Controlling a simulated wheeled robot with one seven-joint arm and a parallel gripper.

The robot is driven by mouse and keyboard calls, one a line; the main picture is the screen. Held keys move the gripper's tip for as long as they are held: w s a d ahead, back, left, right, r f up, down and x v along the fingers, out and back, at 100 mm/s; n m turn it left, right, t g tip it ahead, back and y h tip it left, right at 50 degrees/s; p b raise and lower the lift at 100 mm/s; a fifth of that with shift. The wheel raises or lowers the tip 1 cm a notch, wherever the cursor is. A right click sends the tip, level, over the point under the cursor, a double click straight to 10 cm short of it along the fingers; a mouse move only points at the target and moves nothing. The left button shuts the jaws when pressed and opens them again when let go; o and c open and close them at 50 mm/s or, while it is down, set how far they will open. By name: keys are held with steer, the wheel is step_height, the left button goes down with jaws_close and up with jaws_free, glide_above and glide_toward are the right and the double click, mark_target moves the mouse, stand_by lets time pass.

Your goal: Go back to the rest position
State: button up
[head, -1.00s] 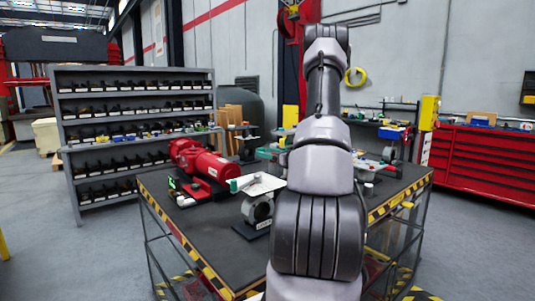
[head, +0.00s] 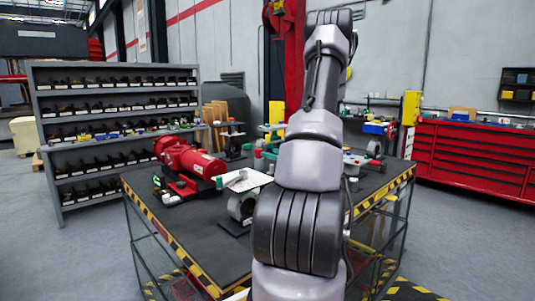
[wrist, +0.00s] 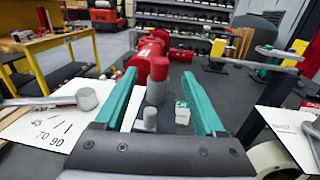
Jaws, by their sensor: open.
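My gripper (wrist: 160,77) shows in the wrist view with two teal fingers spread apart. A grey peg with a red top (wrist: 157,80) and a small white and green box (wrist: 182,113) appear between the fingers; I see no finger closed on them. The red actuator (wrist: 150,50) lies beyond the fingertips. In the head view the red actuator (head: 190,158) lies on the left of the dark worktable (head: 185,230). My arm rises over the table there and hides part of it; my gripper is not clearly visible in that view.
Grey shelves (head: 120,130) stand at the left and a red drawer cabinet (head: 475,160) at the right. A red post (head: 285,60) rises behind. Floor at the left is clear.

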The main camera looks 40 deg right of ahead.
stand_by(0.5)
steer(key=s+a+r+n+g+y, duration=0.25)
steer(key=a+n, duration=0.25)
steer(key=a, duration=0.3)
steer(key=s+a+r+n+g+y, duration=0.15)
steer(key=a+r+n+g, duration=0.25)
steer(key=a, duration=0.5)
steer(key=s+a+r+n+g+y, duration=0.1)
steer(key=a+r+n+g+y, duration=0.15)
steer(key=a+n, duration=0.4)
steer(key=s+a+r+n+g+h, duration=0.3)
steer(key=s+a+n+g+h, duration=0.15)
steer(key=s+a+n, duration=0.4)
steer(key=s+r+n+t+h, duration=0.3)
steer(key=s+r+n+h, duration=0.1)
steer(key=s, duration=0.4)
steer(key=shift+a+r+n, duration=0.25)
steer(key=shift+r+n, duration=0.2)
steer(key=shift+n, duration=0.05)
